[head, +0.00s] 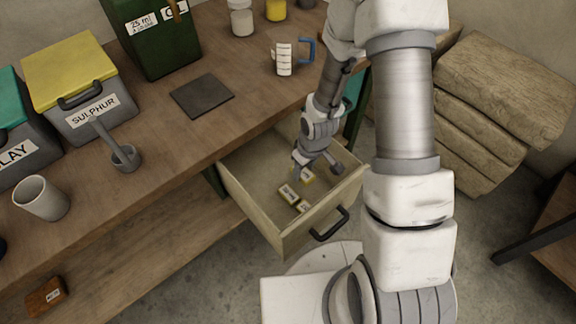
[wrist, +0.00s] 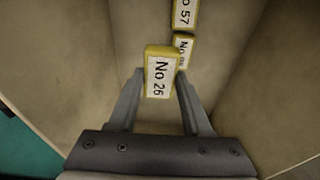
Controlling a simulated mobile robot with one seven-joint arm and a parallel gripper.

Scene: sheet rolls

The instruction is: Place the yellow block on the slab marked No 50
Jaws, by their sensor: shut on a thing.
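My gripper (wrist: 160,76) is shut on a yellow block (wrist: 160,70) with a white label reading No 26, inside the open drawer (head: 245,193). In the head view my gripper (head: 304,170) is low in the drawer and partly hides this block (head: 307,177). A second yellow block (wrist: 184,12) reads No 57. A third (wrist: 184,45) lies between them, its number partly hidden. In the head view these two (head: 288,194) (head: 303,207) lie nearer the drawer front. A flat dark slab (head: 202,95) lies on the bench. I see no No 50 mark on anything.
The drawer walls stand close around my gripper. Bench around the slab is clear.

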